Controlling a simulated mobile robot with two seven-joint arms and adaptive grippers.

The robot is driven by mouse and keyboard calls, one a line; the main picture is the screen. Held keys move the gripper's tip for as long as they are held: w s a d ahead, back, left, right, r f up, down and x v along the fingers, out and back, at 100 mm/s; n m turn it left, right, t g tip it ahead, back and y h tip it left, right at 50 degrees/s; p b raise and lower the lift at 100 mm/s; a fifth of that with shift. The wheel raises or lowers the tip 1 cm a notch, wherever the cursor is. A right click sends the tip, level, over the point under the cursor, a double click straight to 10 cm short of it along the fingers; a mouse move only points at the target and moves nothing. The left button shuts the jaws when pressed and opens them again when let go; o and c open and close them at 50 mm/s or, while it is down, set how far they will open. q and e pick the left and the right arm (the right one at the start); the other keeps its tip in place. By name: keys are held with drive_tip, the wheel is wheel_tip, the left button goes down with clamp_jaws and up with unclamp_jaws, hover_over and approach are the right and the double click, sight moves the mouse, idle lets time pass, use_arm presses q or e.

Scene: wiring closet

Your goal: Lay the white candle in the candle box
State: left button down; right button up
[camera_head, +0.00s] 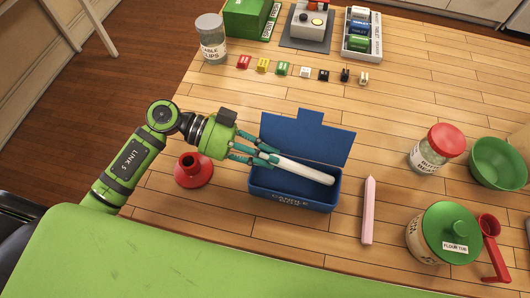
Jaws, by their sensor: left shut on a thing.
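The white candle (305,171) is a long pale stick, held by one end in my left gripper (268,157). My left gripper is shut on it. The candle slants over the open blue candle box (292,196), with its free end near the box's right end. I cannot tell whether it touches the box. The box's blue lid (310,137) stands open at the back. A pink candle (368,210) lies on the table to the right of the box. My right gripper is not in view.
A red candle holder (193,170) stands left of the box. At the right are a red-lidded jar (436,149), a green bowl (498,163), a flour tub (443,233) and a red scoop (493,249). Small coloured clips (283,68) line the back. Table between is clear.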

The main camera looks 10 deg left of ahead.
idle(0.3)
use_arm(q)
drive_tip(key=c, duration=1)
unclamp_jaws()
drive_tip(key=shift+c, duration=0.2)
drive_tip(key=shift+f, duration=0.1)
wheel_tip(320, 180, up, 6)
drive_tip(key=a+p, duration=0.3)
drive_tip(key=p, duration=0.4)
